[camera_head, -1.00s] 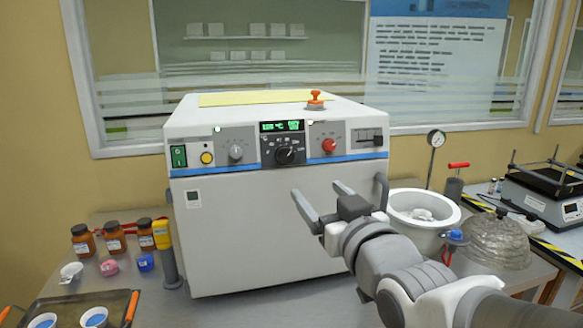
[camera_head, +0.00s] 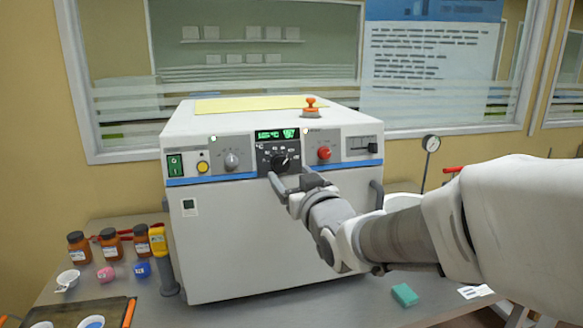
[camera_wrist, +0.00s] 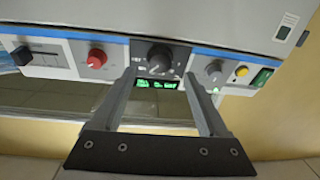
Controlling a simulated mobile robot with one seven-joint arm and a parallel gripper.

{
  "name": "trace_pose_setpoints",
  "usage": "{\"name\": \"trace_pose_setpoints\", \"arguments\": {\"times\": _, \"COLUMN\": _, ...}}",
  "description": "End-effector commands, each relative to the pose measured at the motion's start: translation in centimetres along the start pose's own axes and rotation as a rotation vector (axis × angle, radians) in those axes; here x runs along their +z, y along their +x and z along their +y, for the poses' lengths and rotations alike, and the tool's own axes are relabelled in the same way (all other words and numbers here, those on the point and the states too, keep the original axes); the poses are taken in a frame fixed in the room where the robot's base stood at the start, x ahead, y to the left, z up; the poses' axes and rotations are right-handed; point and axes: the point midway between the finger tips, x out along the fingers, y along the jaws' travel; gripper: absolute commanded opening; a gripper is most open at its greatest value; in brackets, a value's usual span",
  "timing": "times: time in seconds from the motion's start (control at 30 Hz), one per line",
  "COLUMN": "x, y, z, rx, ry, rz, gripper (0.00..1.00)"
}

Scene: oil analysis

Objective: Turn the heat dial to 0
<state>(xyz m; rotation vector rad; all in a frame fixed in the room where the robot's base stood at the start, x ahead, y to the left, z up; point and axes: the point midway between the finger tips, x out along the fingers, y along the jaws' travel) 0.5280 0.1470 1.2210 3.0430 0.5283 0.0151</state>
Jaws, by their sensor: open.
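The heat dial (camera_head: 281,161) is a black knob with a printed scale on a dark panel, below a lit green display (camera_head: 277,134), on the front of a white machine (camera_head: 265,235). In the wrist view the same dial (camera_wrist: 159,58) appears upside down, with the display (camera_wrist: 156,85) below it. My gripper (camera_head: 289,178) is open and empty, just in front of the panel and close to the dial. In the wrist view my gripper (camera_wrist: 161,75) has one finger to each side of the dial. I cannot tell whether either finger touches it. The dial's setting is not legible.
A grey knob (camera_head: 231,160) and a red knob (camera_head: 324,153) flank the dial panel. A green switch (camera_head: 175,165) and yellow button (camera_head: 203,166) are farther left; a slider (camera_head: 373,147) is at right. An orange-topped button (camera_head: 310,104) stands on top. Brown bottles (camera_head: 110,244) stand at left.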

Motion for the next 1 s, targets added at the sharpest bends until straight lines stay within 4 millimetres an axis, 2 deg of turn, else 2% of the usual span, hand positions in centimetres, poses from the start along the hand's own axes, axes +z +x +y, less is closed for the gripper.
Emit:
{"name": "trace_pose_setpoints", "arguments": {"times": 0.1, "x": 0.0, "y": 1.9, "z": 0.0, "rx": 0.000, "ry": -0.001, "rz": -0.002, "gripper": 0.77}}
{"name": "trace_pose_setpoints", "arguments": {"times": 0.33, "x": 0.0, "y": 4.5, "z": 0.0, "rx": 0.001, "ry": 0.000, "rz": -0.001, "gripper": 0.77}}
{"name": "trace_pose_setpoints", "arguments": {"times": 0.5, "x": 0.0, "y": 5.3, "z": 0.0, "rx": 0.000, "ry": 0.001, "rz": -0.001, "gripper": 0.77}}
{"name": "trace_pose_setpoints", "arguments": {"times": 0.8, "x": 0.0, "y": 5.4, "z": 0.0, "rx": 0.000, "ry": 0.001, "rz": 0.000, "gripper": 0.77}}
{"name": "trace_pose_setpoints", "arguments": {"times": 1.0, "x": 0.0, "y": 5.4, "z": 0.0, "rx": 0.001, "ry": 0.001, "rz": 0.000, "gripper": 0.41}}
